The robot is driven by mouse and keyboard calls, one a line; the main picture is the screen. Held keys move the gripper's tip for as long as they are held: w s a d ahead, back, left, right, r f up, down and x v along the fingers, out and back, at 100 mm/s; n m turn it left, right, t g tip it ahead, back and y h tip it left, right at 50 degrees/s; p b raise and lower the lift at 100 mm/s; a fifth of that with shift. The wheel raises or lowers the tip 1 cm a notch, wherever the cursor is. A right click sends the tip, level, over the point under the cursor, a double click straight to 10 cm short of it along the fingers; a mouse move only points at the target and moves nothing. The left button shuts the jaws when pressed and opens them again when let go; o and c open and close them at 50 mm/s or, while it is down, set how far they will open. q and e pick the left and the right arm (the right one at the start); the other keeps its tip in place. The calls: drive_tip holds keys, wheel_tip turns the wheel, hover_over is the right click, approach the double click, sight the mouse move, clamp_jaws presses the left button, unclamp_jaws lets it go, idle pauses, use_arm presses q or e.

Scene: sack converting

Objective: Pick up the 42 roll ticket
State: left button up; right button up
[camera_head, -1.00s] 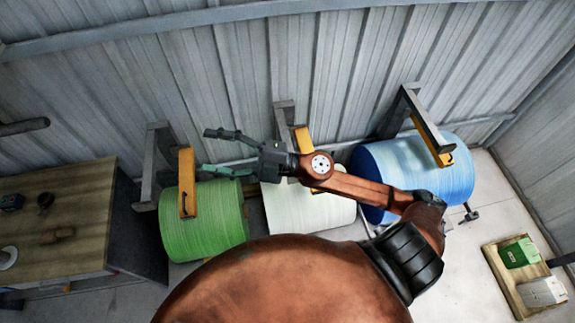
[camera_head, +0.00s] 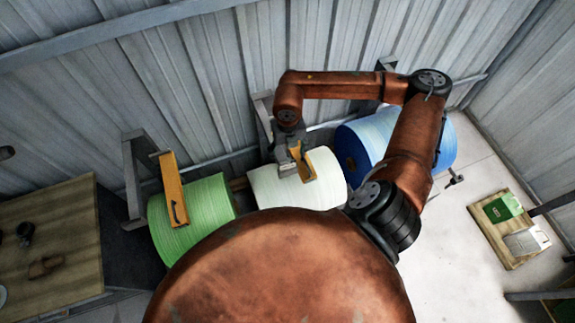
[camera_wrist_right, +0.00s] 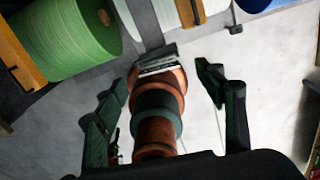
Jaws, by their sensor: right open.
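I cannot make out a ticket marked 42 in either view. The green roll (camera_head: 207,205), white roll (camera_head: 322,188) and blue roll (camera_head: 388,140) stand in a row along the wall. The yellow bar (camera_head: 173,190) is at the green roll, and another yellow bar (camera_head: 303,163) is at the white roll. My right gripper (camera_head: 286,168) appears over the left part of the white roll, mostly hidden under its wrist. In the right wrist view its two fingers (camera_wrist_right: 155,82) are spread and empty, with my own copper-coloured body beyond them. My left gripper is not in view.
A wooden bench (camera_head: 50,235) stands at the left, with small dark items on it. A wooden tray (camera_head: 483,215) at the right holds a green box (camera_head: 502,207) and a pale box (camera_head: 526,241). The floor between the blue roll and the tray is mostly clear.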

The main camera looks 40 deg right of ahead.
sight(288, 162)
wheel_tip(288, 162, down, 4)
drive_tip(key=shift+a+f+p, duration=0.15)
drive_tip(key=shift+f+p, duration=0.05)
drive_tip(key=shift+p, duration=0.95)
drive_tip(key=shift+f, duration=0.4)
drive_tip(key=shift+s, duration=0.1)
drive_tip(key=c, duration=0.8)
